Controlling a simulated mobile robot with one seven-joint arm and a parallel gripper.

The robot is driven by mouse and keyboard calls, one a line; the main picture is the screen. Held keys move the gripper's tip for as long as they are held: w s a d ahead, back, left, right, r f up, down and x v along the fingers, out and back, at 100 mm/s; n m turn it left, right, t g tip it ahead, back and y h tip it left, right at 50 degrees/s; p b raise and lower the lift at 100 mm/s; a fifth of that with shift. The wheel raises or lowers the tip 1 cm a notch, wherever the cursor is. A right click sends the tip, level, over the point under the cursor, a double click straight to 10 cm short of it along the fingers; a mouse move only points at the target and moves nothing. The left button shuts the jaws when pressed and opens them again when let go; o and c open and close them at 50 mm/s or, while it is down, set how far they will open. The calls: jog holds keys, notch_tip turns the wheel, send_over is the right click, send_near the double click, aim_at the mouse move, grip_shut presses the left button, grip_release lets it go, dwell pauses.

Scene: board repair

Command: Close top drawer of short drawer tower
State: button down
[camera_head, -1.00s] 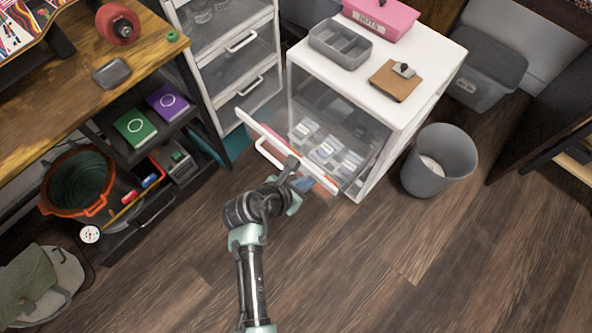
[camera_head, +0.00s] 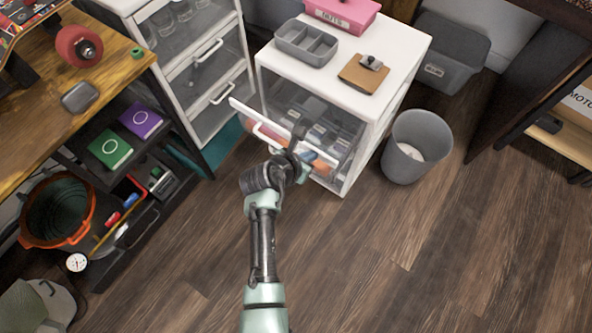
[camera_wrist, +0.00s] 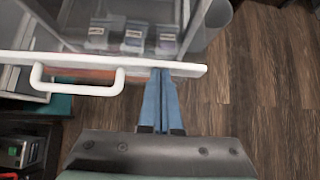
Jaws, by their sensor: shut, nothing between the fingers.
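The short drawer tower (camera_head: 345,85) is a white cabinet with clear fronts. Its top drawer (camera_head: 285,132) is partly pulled out, with a white top rail and several labelled packs inside. The packs (camera_wrist: 132,38) also show in the wrist view. The drawer's white handle (camera_wrist: 76,81) is left of my fingers in the wrist view. My gripper (camera_head: 307,156) is at the drawer front, right of the handle. In the wrist view my blue fingertips (camera_wrist: 162,78) are shut and empty, pointing at the rail (camera_wrist: 120,63); they appear to touch the front.
A grey divided tray (camera_head: 306,42), a pink box (camera_head: 342,14) and a clipboard (camera_head: 363,73) sit on the tower. A grey bin (camera_head: 416,147) stands right of it. A taller drawer unit (camera_head: 212,95) and a wooden workbench (camera_head: 120,62) are left. The floor in front is clear.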

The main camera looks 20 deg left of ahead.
jog(key=w+d+b, duration=0.2)
jog(key=w+d, duration=0.1)
jog(key=w, duration=0.7)
jog(key=shift+d+b, duration=0.3)
jog(key=shift+s, duration=0.1)
